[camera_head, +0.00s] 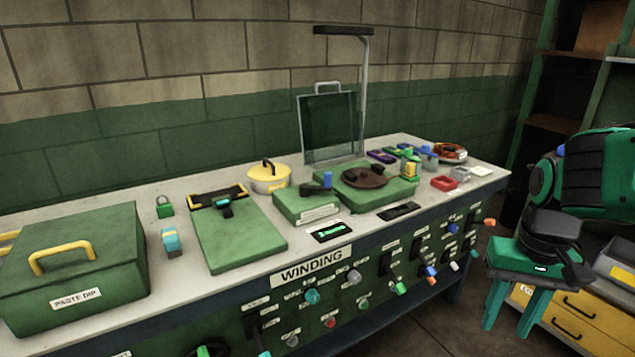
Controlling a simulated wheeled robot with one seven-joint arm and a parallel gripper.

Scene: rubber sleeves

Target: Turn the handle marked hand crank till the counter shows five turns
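A green box (297,207) with a dark crank arm and a blue knob (328,180) stands mid-bench; this looks like the hand crank, but no such marking is readable. A white plate with fine lines (320,214) is on its front. A small black panel with a green mark (331,231) lies before it, and I cannot tell whether either is the counter or read a number. My gripper (508,325) hangs at the right, beyond the bench, fingers pointing down and spread apart. It is empty and well away from the crank.
The bench front, labelled WINDING (311,268), carries several knobs and levers. A brown turntable (365,178) and a tall stand with a clear panel (329,127) are near the crank. A green PASTE DIP box (75,265) fills the left end. Drawers (575,312) stand behind my gripper.

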